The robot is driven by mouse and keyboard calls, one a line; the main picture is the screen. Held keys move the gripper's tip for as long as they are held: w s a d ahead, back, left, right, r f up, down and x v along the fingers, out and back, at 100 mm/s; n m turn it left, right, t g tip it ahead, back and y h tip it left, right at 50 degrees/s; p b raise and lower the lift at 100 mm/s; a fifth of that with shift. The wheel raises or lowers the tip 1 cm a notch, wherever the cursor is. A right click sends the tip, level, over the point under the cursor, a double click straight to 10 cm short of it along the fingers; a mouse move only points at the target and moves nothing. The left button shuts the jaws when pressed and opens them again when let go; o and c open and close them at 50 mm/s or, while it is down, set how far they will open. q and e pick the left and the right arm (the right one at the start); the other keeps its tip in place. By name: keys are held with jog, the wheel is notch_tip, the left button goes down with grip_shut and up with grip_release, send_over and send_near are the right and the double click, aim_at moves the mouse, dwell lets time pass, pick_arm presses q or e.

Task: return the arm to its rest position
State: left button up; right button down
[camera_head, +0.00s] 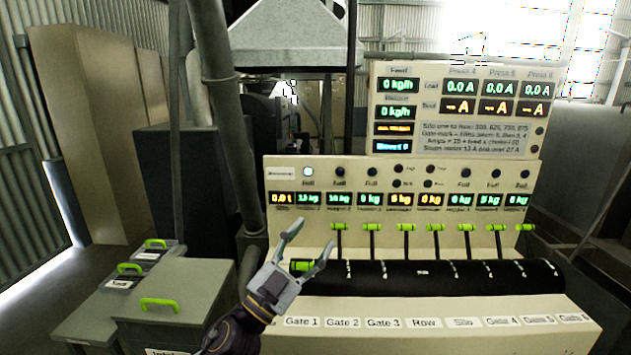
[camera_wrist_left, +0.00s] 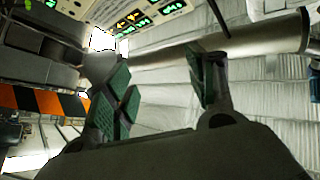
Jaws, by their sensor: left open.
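My left gripper (camera_head: 306,246) is open and empty in the head view, in front of the left end of the control panel (camera_head: 520,308). Its fingers point up and to the right. A lever with a green handle (camera_head: 301,265) shows behind and between the fingers; I cannot tell whether they touch it. In the left wrist view the two green-padded fingers of my left gripper (camera_wrist_left: 165,90) stand wide apart with nothing between them. My right gripper is in neither view.
Several green-tipped levers (camera_head: 404,228) stand along the dark rail. A display board (camera_head: 455,140) rises behind. At left are a grey bin with a green handle (camera_head: 160,303) and smaller boxes (camera_head: 130,268). A vertical pipe (camera_head: 222,100) stands close left of the panel.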

pick_arm(q)
jog(key=w+a+f+n+g+y, duration=0.1)
jog(key=a+f+n+g+y, duration=0.1)
jog(key=a+f+n+y, duration=1.35)
jog(key=s+a+f+m+g, duration=0.1)
jog(key=s+a+f+g, duration=0.2)
jog(key=s+f+g, duration=0.6)
jog(key=s+a+f+m+g, duration=0.2)
jog(key=s+a+f+g, duration=0.1)
jog(key=s+f, duration=1.1)
notch_tip(320, 180, down, 34)
jog(key=s+g, duration=0.2)
jog(key=s+a+f, duration=0.2)
jog(key=s+f, duration=0.7)
jog(key=s, duration=0.2)
jog(key=s+a+f, duration=0.1)
jog(key=s+f, duration=0.9)
jog(key=s, duration=0.1)
jog(key=shift+a+g, duration=0.4)
